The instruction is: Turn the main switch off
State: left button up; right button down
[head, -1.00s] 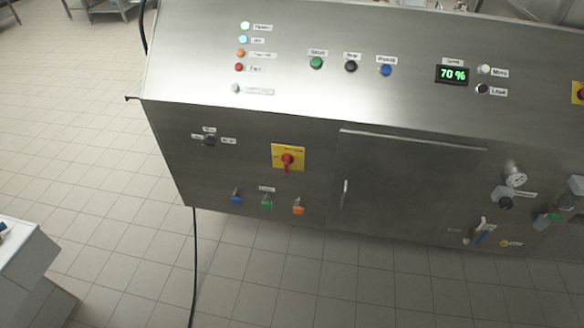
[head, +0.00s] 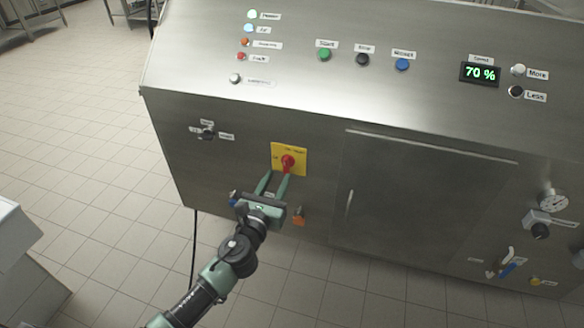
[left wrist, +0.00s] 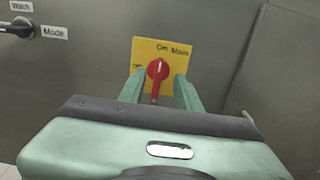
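The main switch is a red rotary handle (head: 288,162) on a yellow plate (head: 301,150) on the front of the steel cabinet. My left gripper (head: 274,182) is just below the switch in the head view. In the left wrist view its two green fingers (left wrist: 160,92) are apart, one on each side of the handle's lower part. Whether they touch it cannot be told. My right gripper is not in view.
A black mode selector (head: 208,133) sits left of the switch. Orange (head: 298,217) and blue (head: 233,198) connectors are low beside my gripper, which hides the one between them. A cabinet door (head: 420,200) with a handle lies to the right. Push buttons are above.

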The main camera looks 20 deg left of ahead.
aim_at(285, 165)
pick_arm(q)
jog(key=w, duration=0.6)
jog(key=shift+w+d, duration=0.1)
jog(key=shift+w, duration=0.05)
grip_shut()
